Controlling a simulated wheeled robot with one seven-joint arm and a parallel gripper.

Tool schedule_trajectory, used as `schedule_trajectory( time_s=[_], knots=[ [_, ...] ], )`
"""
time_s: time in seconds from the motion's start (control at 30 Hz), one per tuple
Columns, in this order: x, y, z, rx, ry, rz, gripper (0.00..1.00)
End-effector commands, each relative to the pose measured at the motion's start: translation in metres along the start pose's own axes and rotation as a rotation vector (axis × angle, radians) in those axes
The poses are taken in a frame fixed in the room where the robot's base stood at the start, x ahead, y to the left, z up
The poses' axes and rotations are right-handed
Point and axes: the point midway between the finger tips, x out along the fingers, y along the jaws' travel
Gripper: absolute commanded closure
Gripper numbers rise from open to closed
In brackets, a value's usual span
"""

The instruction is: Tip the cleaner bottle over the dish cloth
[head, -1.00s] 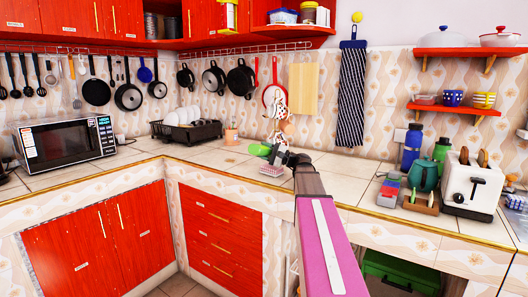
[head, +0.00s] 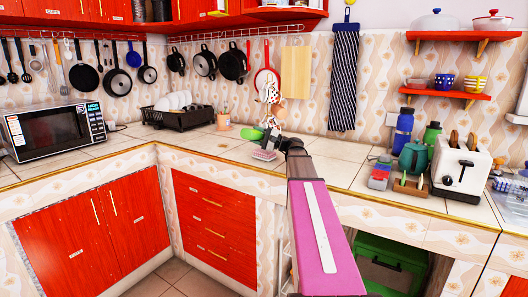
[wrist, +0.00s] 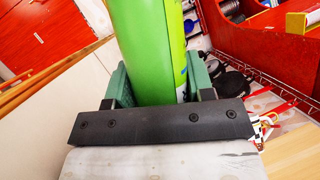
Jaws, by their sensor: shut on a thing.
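The green cleaner bottle (head: 252,133) is tilted well over, nearly lying along the view, above the counter in the head view. My gripper (head: 275,138) is shut on it. In the wrist view the bottle (wrist: 147,45) sits between the green finger pads of my gripper (wrist: 150,88), and its far end runs out of the top of the frame. A small pink and white folded cloth (head: 264,155), apparently the dish cloth, lies on the counter just below and slightly right of the bottle. The bottle's mouth cannot be made out.
A white spotted utensil holder (head: 270,93) is behind the bottle, with a beige cup (head: 223,121) to its left. A dish rack (head: 178,118) stands at the back corner. To the right are a teapot (head: 413,157) and toaster (head: 460,168).

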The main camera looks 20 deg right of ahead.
Motion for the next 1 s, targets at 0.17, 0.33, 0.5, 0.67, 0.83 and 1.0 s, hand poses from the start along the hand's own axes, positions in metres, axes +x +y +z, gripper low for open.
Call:
schedule_trajectory(
  time_s=[0.17,0.33,0.5,0.67,0.83,1.0],
  knots=[
    [0.001,-0.002,0.0,-0.118,-0.019,0.049,0.86],
    [0.001,-0.002,0.001,-0.269,-0.051,0.112,0.86],
    [0.003,-0.008,0.004,-0.366,-0.072,0.151,0.86],
    [0.008,-0.023,0.007,-0.491,-0.096,0.203,0.86],
    [0.014,-0.043,0.013,-0.668,-0.13,0.277,0.86],
    [0.018,-0.061,0.013,-0.891,-0.173,0.37,0.86]
  ],
)
